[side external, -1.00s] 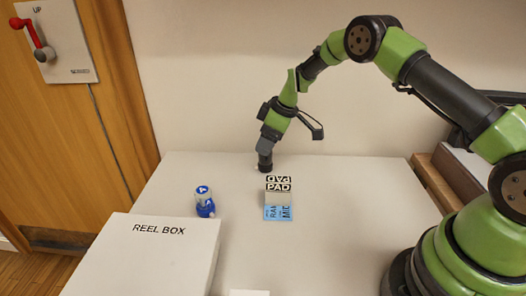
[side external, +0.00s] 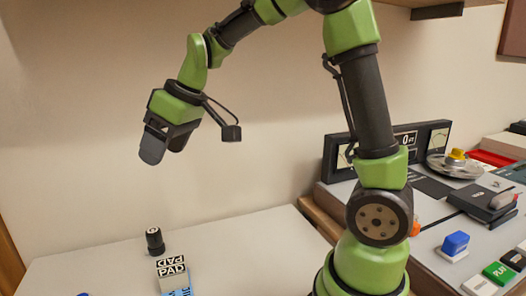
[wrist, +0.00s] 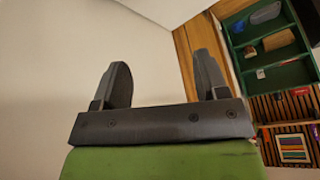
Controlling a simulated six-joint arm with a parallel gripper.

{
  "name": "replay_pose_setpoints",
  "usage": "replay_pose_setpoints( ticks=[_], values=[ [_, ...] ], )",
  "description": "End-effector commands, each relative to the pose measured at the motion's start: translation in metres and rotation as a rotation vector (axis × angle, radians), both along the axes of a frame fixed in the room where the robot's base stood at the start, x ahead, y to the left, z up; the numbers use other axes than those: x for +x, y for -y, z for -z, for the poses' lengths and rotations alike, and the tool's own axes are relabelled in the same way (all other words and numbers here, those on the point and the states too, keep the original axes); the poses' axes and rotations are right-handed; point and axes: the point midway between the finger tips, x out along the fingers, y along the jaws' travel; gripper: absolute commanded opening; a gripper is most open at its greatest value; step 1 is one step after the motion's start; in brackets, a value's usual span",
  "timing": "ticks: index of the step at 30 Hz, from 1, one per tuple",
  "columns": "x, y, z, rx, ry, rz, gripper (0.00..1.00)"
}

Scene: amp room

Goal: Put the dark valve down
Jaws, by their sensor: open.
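The dark valve (side external: 154,242), a short black cylinder with a pale mark on its top, stands upright on the pale table (side external: 245,250), just behind the PAD block. My gripper (side external: 168,147) is raised well above it in the side external view, open, and nothing shows between its fingers. In the wrist view my gripper (wrist: 163,78) has its two dark fingers spread apart with only wall and shelving beyond. The valve is not in the wrist view.
The PAD block (side external: 171,275) stands close in front of the valve, with a light blue piece (side external: 178,292) at its foot. To the right is a console (side external: 430,205) with switches, buttons and a meter panel (side external: 432,138). The table right of the block is clear.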

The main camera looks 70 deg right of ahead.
Motion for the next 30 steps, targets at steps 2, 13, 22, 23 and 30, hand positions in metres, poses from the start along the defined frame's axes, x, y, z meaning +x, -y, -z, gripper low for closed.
replay_pose_setpoints(
  ticks=[2, 13, 22, 23, 30],
  values=[
    [-0.034, -0.01, -0.022, 0.031, 0.021, 0.071, 0.67],
    [-0.17, -0.031, -0.037, 0.215, 0.072, 0.399, 0.67],
    [-0.196, -0.032, -0.027, 0.269, 0.079, 0.482, 0.68],
    [-0.196, -0.032, -0.027, 0.269, 0.078, 0.481, 0.68],
    [-0.196, -0.032, -0.027, 0.269, 0.079, 0.48, 0.68]
  ],
)
